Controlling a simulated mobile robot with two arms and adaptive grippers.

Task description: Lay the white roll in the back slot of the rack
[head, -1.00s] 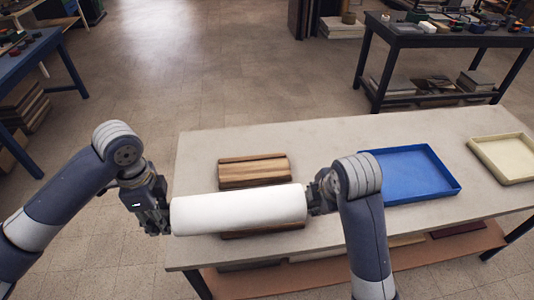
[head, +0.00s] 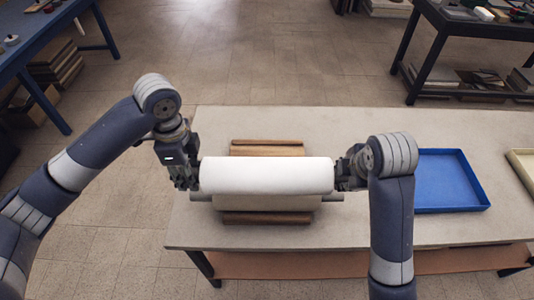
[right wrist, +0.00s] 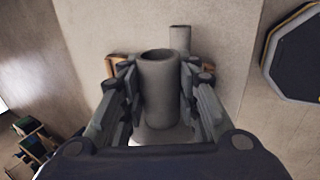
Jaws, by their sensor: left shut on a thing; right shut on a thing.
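The white roll (head: 266,175) is held level, left to right, between my two grippers in the head view. My left gripper (head: 196,176) is shut on its left end and my right gripper (head: 340,178) on its right end. In the right wrist view, the right fingers (right wrist: 160,95) close around a grey core tube (right wrist: 158,72). The wooden rack (head: 268,149) is below on the table, its back part showing behind the roll and its front edge in front. The white roll overlaps the rack's middle, and I cannot tell whether it touches.
A beige roll (head: 268,203) with grey core ends lies in the front of the rack, partly hidden by the white roll. A blue tray (head: 483,207) is on the table (head: 225,122) to the right, behind my right arm. A pale tray (head: 522,170) is farther right.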

